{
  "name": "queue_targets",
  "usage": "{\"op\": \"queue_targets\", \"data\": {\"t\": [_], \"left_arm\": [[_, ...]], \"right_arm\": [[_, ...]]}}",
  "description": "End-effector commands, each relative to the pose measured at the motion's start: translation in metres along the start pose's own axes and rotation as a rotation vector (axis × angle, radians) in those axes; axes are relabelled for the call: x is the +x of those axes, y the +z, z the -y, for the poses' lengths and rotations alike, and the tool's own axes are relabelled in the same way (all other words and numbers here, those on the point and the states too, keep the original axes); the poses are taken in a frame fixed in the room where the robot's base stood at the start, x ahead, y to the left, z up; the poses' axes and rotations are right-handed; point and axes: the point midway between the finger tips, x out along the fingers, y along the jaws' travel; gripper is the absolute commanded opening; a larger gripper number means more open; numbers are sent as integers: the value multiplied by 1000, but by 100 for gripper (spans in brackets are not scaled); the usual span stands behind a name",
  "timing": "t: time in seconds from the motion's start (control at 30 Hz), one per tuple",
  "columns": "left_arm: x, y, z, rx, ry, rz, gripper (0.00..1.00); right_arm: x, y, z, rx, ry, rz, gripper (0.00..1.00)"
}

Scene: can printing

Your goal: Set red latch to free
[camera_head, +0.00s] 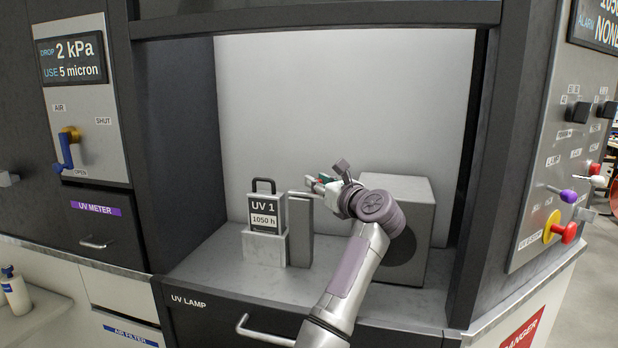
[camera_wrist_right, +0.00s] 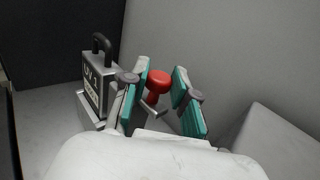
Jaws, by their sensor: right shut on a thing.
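The red latch (camera_wrist_right: 157,82) shows in the right wrist view as a round red knob above a small grey metal bar. It lies between the teal pads of my right gripper (camera_wrist_right: 160,76), which is shut on it. In the head view my right gripper (camera_head: 322,182) reaches into the UV lamp bay, at the top of a narrow grey post (camera_head: 299,232). There the latch is mostly hidden by the fingers. The latch's marked positions cannot be read. My left gripper is not in view.
A UV 1 cartridge (camera_head: 266,213) with a black handle, marked 1050 h, stands on a pale block just left of the post. A large grey box (camera_head: 408,188) with a round dark opening stands to the right, behind my arm. Dark bay walls flank both sides.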

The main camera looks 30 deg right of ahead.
Motion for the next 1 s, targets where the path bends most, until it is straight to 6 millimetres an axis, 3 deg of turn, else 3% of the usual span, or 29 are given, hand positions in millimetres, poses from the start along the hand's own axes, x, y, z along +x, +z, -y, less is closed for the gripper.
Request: {"op": "queue_targets", "data": {"t": [0.2, 0.23, 0.37, 0.77, 1.0], "left_arm": [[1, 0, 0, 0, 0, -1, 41], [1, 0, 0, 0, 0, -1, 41], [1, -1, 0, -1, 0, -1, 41], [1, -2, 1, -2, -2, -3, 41], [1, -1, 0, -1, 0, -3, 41]], "right_arm": [[-2, -2, 3, -1, -7, -3, 0], [-2, -2, 3, -1, -8, -3, 30], [-2, -2, 3, -1, -7, -2, 52], [-8, -1, 2, -1, -6, 0, 53], [-52, -1, 3, -1, -9, 1, 53]]}}
